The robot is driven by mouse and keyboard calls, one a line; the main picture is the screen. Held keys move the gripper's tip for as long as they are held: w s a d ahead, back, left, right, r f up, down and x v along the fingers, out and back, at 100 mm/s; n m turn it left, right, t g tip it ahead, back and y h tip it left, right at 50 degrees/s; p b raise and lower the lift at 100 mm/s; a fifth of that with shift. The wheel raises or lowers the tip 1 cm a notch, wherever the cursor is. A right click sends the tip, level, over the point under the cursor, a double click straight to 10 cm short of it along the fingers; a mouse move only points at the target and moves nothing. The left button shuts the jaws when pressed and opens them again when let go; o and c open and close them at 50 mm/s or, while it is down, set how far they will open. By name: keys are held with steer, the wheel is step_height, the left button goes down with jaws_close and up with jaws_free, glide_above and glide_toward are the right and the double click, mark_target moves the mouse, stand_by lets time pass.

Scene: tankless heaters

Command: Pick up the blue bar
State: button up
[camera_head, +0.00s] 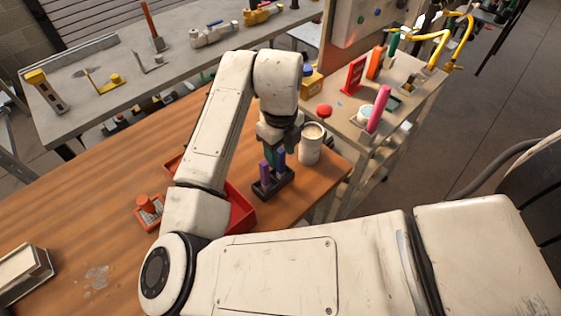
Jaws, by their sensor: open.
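A small black holder (273,184) stands on the wooden table near its right end. Two upright bars rise from it: a purple one (265,173) at the left and a bluish-purple one (280,160) at the right. The right one looks closest to a blue bar, but its colour is hard to tell. My gripper (273,150) is open and points down right above the holder, around or just over the bar tops. A teal part shows between its fingers and the bars. The fingertips are small and partly hidden, so I cannot tell whether they touch a bar.
A white cup (311,145) stands close to the right of my gripper. A red tray (240,212) lies left of the holder, partly behind my arm. An orange object on a mesh base (148,208) is farther left. The wooden table's (85,225) left part is mostly clear.

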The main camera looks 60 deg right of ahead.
mark_target(281, 165)
steer(key=shift+f, duration=1.5)
jaws_close()
